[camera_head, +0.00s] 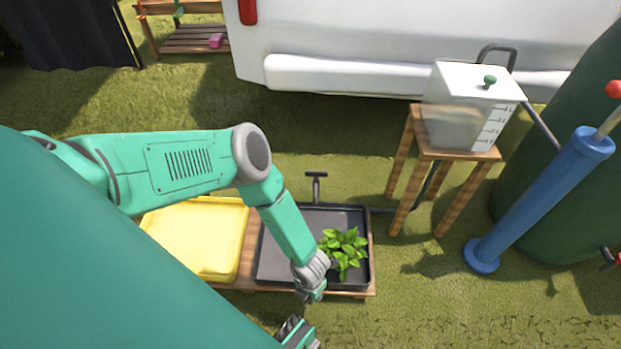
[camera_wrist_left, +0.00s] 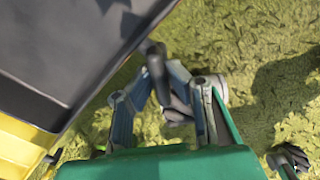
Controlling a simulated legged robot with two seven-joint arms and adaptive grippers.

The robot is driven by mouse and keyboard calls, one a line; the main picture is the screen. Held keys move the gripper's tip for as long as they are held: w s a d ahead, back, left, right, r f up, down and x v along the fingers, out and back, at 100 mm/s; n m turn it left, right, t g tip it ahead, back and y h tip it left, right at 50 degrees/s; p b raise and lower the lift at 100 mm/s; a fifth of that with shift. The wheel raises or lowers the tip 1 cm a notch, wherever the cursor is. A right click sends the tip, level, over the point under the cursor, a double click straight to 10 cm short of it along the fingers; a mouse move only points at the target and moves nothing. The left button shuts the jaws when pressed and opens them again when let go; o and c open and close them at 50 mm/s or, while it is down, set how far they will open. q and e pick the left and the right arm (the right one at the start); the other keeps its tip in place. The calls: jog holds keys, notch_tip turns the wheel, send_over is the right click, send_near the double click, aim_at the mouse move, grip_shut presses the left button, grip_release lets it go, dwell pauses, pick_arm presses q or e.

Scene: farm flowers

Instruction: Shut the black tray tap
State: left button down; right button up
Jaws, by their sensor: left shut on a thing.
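The black tray (camera_head: 290,262) lies on a low wooden stand beside the yellow tray. In the left wrist view, the black tray (camera_wrist_left: 60,60) fills the upper left. A small black tap handle (camera_wrist_left: 155,68) sits just off the tray's edge there. My left gripper (camera_wrist_left: 168,85) has its fingers closed around this handle. In the head view, my left gripper (camera_head: 310,292) is at the tray's front edge, and the arm hides the tap. Another gripper, seemingly my right (camera_head: 298,332), shows partly at the bottom edge; its finger opening is unclear.
A green plant (camera_head: 344,250) stands in the black tray. The yellow tray (camera_head: 242,240) is to its left. A black T-shaped fitting (camera_head: 316,185) rises behind. A water tank (camera_head: 465,105) on a wooden stool and a blue pump (camera_head: 545,195) stand right. Open grass lies between.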

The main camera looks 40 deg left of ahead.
pick_arm(q)
jog(key=m+b, duration=0.1)
jog(key=m, duration=0.4)
jog(key=shift+s+m+b, duration=0.15)
jog(key=shift+m+b, duration=0.15)
jog(key=shift+b, duration=0.1)
jog(key=m, duration=0.2)
jog(key=shift+m, duration=0.3)
jog(key=shift+a+m, duration=0.1)
jog(key=shift+m, duration=1.4)
jog(key=c, duration=1.6)
grip_release()
jog(key=shift+r, duration=0.1)
